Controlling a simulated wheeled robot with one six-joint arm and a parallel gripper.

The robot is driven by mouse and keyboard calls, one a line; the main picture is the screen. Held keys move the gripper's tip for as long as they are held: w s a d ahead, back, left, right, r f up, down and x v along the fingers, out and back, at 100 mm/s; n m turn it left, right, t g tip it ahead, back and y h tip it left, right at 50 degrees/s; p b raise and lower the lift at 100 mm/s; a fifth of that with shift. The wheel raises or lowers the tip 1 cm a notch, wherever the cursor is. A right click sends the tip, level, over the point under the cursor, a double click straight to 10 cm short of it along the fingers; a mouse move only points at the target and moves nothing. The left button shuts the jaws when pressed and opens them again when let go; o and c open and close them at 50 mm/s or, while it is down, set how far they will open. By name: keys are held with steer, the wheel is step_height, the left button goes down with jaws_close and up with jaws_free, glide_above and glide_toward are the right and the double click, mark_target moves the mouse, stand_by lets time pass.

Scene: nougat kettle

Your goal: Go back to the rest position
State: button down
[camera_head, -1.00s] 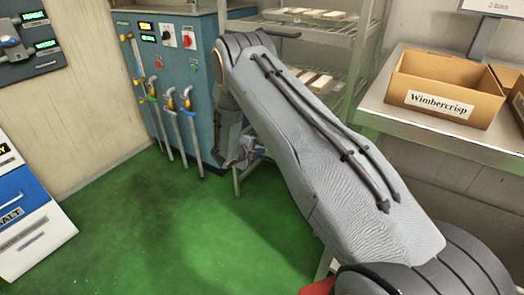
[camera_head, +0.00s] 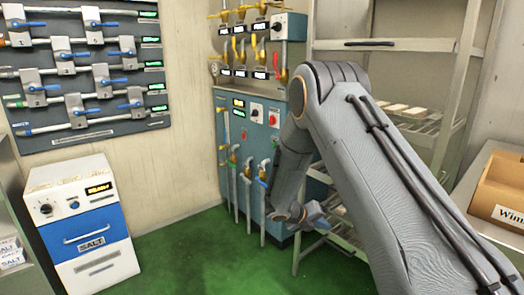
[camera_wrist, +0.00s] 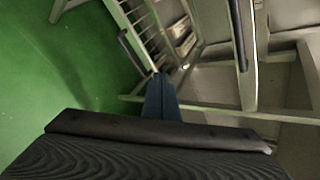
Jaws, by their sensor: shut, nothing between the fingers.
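My gripper (camera_head: 312,214) hangs low at the end of my bent arm, in front of the blue-grey machine (camera_head: 262,150) and beside the rack's lower shelves. In the wrist view, its narrow blue fingers (camera_wrist: 160,97) are together with nothing between them. The wrist camera looks down past them at the green floor and the rack's frame. My arm covers part of the machine and the rack in the head view.
A rack (camera_head: 383,45) with pale bars stands behind my arm. A cardboard box (camera_head: 497,195) sits on the bench at right. Green floor (camera_head: 185,255) is clear between dispenser and machine.

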steer(key=s+a+r+m+g+y, duration=0.2)
steer(key=s+r+m, duration=0.5)
steer(key=s+m, duration=0.25)
steer(key=s+a+r+m+g+y, duration=0.1)
steer(key=s+r+m+g+y, duration=0.1)
steer(key=s+r+m, duration=0.75)
steer(key=s+a+r+m+y, duration=0.2)
steer(key=s+a+m, duration=0.1)
steer(key=s+m, duration=0.3)
steer(key=s+a+r+m+y+p, duration=0.1)
steer(key=s+a+m+y, duration=0.2)
steer(key=s, duration=0.5)
steer(key=s+a+r+m+y, duration=0.1)
steer(key=s+a+r+m, duration=0.15)
steer(key=s+m, duration=0.4)
steer(key=d+r+m+p, duration=0.1)
steer(key=d+r+p, duration=0.5)
steer(key=p, duration=0.7)
steer(key=shift+s+d+g+h, duration=0.3)
steer(key=shift+s+d+g, duration=0.1)
steer(key=shift+d, duration=0.15)
steer(key=shift+d, duration=0.1)
